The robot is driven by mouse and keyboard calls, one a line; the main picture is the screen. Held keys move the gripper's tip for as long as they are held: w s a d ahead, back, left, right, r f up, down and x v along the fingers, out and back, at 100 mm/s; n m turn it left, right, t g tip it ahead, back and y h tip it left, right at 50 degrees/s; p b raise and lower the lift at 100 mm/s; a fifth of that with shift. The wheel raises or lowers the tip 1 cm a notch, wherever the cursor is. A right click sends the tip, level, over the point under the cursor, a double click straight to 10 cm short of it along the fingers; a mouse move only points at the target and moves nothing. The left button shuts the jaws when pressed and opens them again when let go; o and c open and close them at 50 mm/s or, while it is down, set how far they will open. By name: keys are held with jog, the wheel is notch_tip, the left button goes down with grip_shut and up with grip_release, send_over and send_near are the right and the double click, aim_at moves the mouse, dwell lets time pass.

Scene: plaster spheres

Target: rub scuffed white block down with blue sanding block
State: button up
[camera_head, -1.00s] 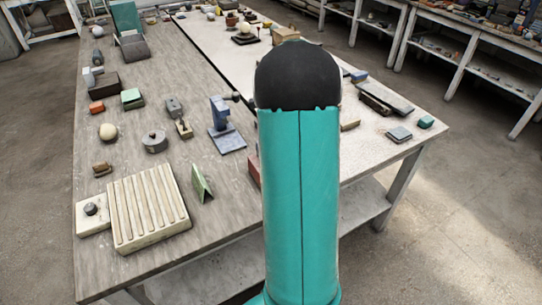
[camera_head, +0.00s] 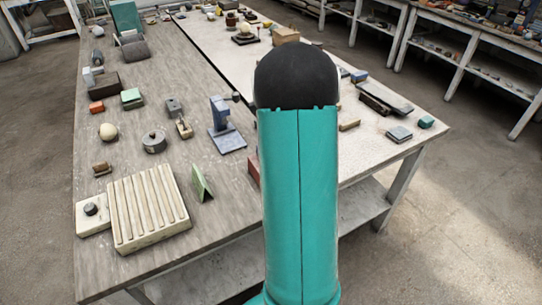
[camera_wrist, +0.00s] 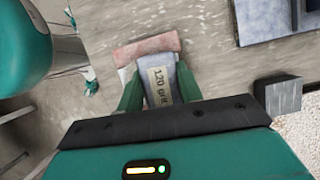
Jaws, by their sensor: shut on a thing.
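My gripper (camera_wrist: 160,97) is shut on a pale blue-grey block marked "120 grit", the blue sanding block (camera_wrist: 159,80), in the wrist view. Its green fingers press on both sides of the block. A pale surface (camera_wrist: 124,74) shows beside and under the sanding block; I cannot tell if it is the scuffed white block or if they touch. A worn pinkish-red block (camera_wrist: 148,46) lies just beyond the sanding block. In the head view my arm hides the gripper and the sanding block.
A blue-grey metal plate (camera_wrist: 275,20) and a dark grey block (camera_wrist: 279,95) lie to the right in the wrist view. In the head view, a ribbed cream tray (camera_head: 150,208), a green wedge (camera_head: 202,183) and a blue stand (camera_head: 224,130) stand left of my arm.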

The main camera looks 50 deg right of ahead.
jog(key=shift+s+d, duration=0.2)
jog(key=shift+d, duration=0.3)
jog(key=shift+s+d, duration=0.2)
jog(key=shift+d, duration=0.25)
jog(key=shift+w+a+f, duration=0.1)
jog(key=shift+w+a, duration=0.15)
jog(key=shift+a, duration=0.4)
jog(key=shift+w+a+r, duration=0.1)
jog(key=shift+w+a, duration=0.15)
jog(key=shift+a, duration=0.45)
jog(key=shift+w+a+f, duration=0.1)
jog(key=shift+w+a, duration=0.15)
jog(key=shift+a, duration=0.4)
jog(key=shift+s+d, duration=0.25)
jog(key=shift+d, duration=0.45)
jog(key=shift+s+d, duration=0.25)
jog(key=shift+d, duration=0.4)
jog(key=shift+s+d, duration=0.25)
jog(key=shift+d, duration=0.45)
jog(key=shift+w+a, duration=0.25)
jog(key=shift+a, duration=0.45)
jog(key=shift+w+a, duration=0.25)
jog(key=shift+a, duration=0.4)
jog(key=shift+w+a, duration=0.25)
jog(key=shift+a, duration=0.45)
jog(key=shift+d, duration=0.1)
